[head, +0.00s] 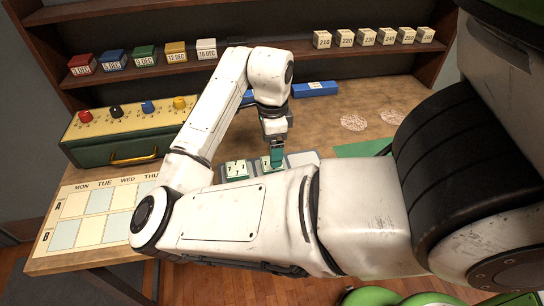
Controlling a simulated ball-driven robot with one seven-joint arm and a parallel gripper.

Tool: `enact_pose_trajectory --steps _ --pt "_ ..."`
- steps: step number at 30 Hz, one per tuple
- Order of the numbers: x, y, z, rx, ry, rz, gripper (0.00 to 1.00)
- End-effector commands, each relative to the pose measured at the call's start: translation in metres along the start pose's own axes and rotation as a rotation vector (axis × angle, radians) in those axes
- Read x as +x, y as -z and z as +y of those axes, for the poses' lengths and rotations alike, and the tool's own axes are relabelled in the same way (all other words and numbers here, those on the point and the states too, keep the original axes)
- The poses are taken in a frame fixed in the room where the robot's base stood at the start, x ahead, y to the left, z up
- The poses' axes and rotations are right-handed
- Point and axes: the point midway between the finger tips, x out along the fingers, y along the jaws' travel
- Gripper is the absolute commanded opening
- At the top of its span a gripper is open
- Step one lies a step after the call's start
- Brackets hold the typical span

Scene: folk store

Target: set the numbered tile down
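Two small green-and-cream tiles sit low in the middle of the head view, on or over a grey tray (303,158). The left tile (236,169) seems to show a 7. The right tile (266,164) also has a dark mark like a 7. My gripper (277,158) points down right beside the right tile, with a teal-green piece at its tip. I cannot tell whether that piece is its fingers or a tile held in them. My forearm hides the near side of the tray and whatever lies there.
A green case with coloured knobs (128,132) stands at left behind a weekday board (92,217). Blue blocks (315,89) lie at the back. Dated boxes (145,56) and numbered cream blocks (367,37) fill the shelf. The wood right of the tray has two round prints and a green mat (362,148).

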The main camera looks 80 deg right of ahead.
Motion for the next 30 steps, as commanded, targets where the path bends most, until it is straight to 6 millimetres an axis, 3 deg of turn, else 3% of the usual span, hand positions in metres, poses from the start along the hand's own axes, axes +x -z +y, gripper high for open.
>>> enact_pose_trajectory --steps 3,9,25,30 --pt "-0.025 0.000 -0.001 0.003 0.002 -0.002 0.87" --pt "-0.054 -0.001 0.000 0.001 0.001 -0.003 0.87" --pt "-0.066 0.000 0.000 0.000 0.000 0.001 0.87" --pt "-0.088 0.000 0.000 0.000 0.000 0.000 0.87"
